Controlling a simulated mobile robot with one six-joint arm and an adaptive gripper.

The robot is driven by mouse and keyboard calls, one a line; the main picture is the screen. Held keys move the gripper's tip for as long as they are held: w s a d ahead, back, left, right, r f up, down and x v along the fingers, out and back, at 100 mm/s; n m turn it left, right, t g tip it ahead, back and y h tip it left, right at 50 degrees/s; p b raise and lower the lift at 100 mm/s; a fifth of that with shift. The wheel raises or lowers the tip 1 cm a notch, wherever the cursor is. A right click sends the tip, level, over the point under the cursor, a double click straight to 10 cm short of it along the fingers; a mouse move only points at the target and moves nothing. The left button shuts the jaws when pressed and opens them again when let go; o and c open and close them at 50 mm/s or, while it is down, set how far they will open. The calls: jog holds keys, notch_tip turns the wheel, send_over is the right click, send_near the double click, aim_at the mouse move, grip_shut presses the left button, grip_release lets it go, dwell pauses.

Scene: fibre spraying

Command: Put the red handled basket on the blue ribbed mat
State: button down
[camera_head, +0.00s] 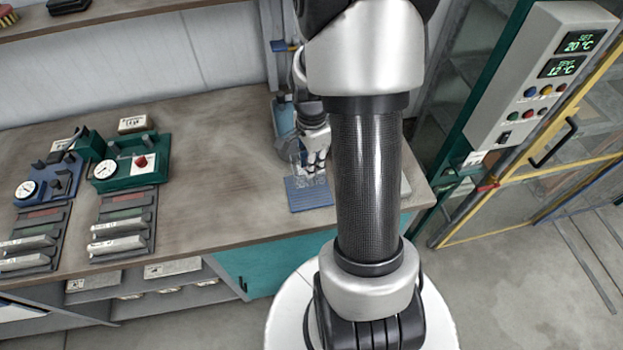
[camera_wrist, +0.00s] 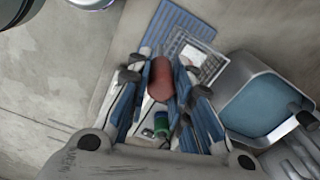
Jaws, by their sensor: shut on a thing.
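My gripper (camera_wrist: 160,92) is shut on the red handle (camera_wrist: 161,79) of the wire basket. The grey wire mesh of the basket (camera_wrist: 211,69) shows past the fingers in the wrist view, and a green item (camera_wrist: 161,126) shows between them. The blue ribbed mat (camera_wrist: 170,22) lies just beyond the basket in the wrist view. In the head view the mat (camera_head: 309,196) lies near the bench's front edge, and my gripper (camera_head: 313,163) is just behind and above it. The basket is mostly hidden there. I cannot tell whether it touches the bench or mat.
A blue-grey bin (camera_wrist: 262,104) stands close beside the basket in the wrist view. Green (camera_head: 131,164) and blue (camera_head: 48,182) devices and slotted racks (camera_head: 124,222) occupy the left of the wooden bench (camera_head: 220,170). The bench middle is clear. A control box (camera_head: 545,70) stands at right.

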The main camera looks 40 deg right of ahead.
jog(key=shift+f+b, duration=0.55)
jog(key=shift+f, duration=2.7)
jog(key=shift+f, duration=0.2)
jog(key=c, duration=1.4)
grip_release()
jog(key=shift+c, duration=0.2)
jog(key=shift+r, duration=0.1)
